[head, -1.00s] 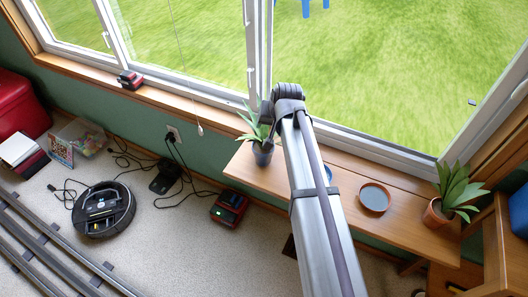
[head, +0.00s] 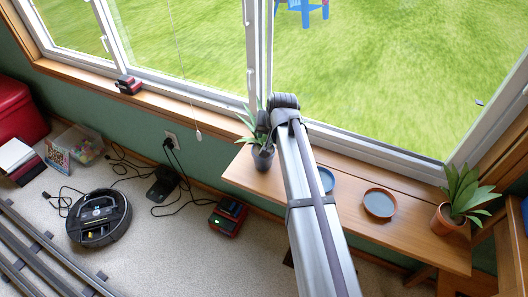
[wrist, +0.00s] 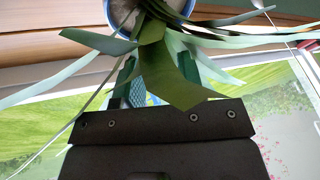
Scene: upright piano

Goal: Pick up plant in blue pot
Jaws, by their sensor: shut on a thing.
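The plant in the blue pot (head: 263,158) stands upright at the left end of the wooden bench (head: 345,214), below the window. Its pot looks dark in the head view. My gripper (head: 264,122) is at the plant, among its leaves just above the pot, partly hidden by my arm. In the wrist view the pot's blue rim (wrist: 122,8) shows at the top edge, and long green leaves (wrist: 172,70) spread across my gripper (wrist: 158,72). The fingers are shut on the plant; leaves cover the exact contact. I cannot tell whether the pot is clear of the bench.
A blue saucer (head: 327,179) lies on the bench beside my arm. A terracotta saucer (head: 379,203) and another plant in a terracotta pot (head: 449,220) are further right. The window frame (head: 385,166) runs close behind. A robot vacuum (head: 98,216) and red charger (head: 228,215) are on the floor.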

